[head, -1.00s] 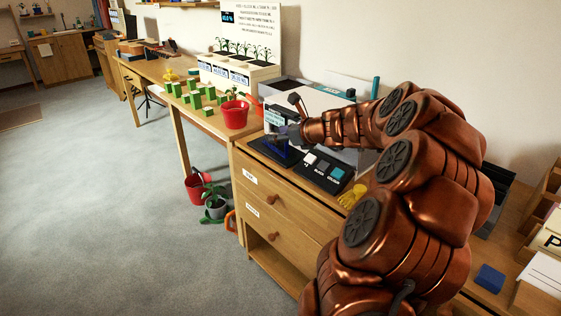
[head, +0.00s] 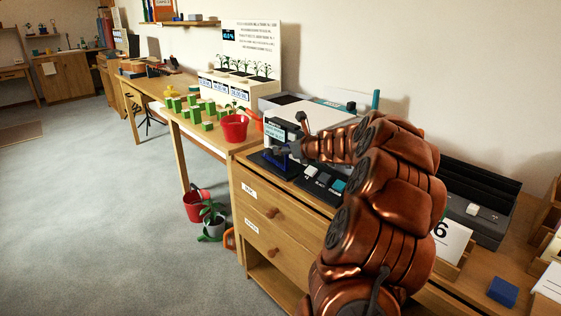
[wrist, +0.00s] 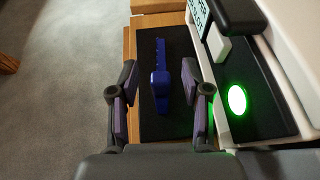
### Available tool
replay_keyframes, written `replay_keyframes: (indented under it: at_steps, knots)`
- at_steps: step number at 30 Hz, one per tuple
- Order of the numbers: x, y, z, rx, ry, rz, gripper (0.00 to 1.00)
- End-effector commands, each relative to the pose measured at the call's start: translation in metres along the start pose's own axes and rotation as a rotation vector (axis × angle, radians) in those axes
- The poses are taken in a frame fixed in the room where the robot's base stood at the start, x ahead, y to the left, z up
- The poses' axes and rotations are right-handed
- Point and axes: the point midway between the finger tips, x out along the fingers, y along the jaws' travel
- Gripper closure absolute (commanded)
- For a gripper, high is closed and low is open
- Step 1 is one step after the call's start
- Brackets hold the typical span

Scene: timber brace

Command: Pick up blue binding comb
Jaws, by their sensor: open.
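The blue binding comb (wrist: 160,80) lies on a black mat (wrist: 150,122) in the wrist view, long side running away from me. My gripper (wrist: 155,92) is open, with one finger on each side of the comb and a gap to it on both sides. I cannot tell how far the fingertips are above the mat. In the head view my gripper (head: 286,150) is over the mat at the dresser's far left corner, and the comb (head: 277,156) shows only as a small dark blue patch, mostly hidden.
A white machine with a glowing green button (wrist: 237,100) stands close to the right of my gripper. The wooden dresser's edge (wrist: 129,60) is close on the left, with floor beyond. A red pot (head: 234,130) stands on the neighbouring table.

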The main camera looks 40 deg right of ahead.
Motion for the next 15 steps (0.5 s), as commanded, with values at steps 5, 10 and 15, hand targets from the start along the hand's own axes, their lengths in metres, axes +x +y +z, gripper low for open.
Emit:
replay_keyframes:
  at_steps: [5,10,15]
  knots:
    - [0.0013,-0.0002,0.0007,0.0,-0.001,-0.001,0.52]
    - [0.001,-0.0004,0.001,0.0,-0.001,-0.001,0.61]
    - [0.0009,-0.0006,0.001,0.0,-0.001,-0.001,0.79]
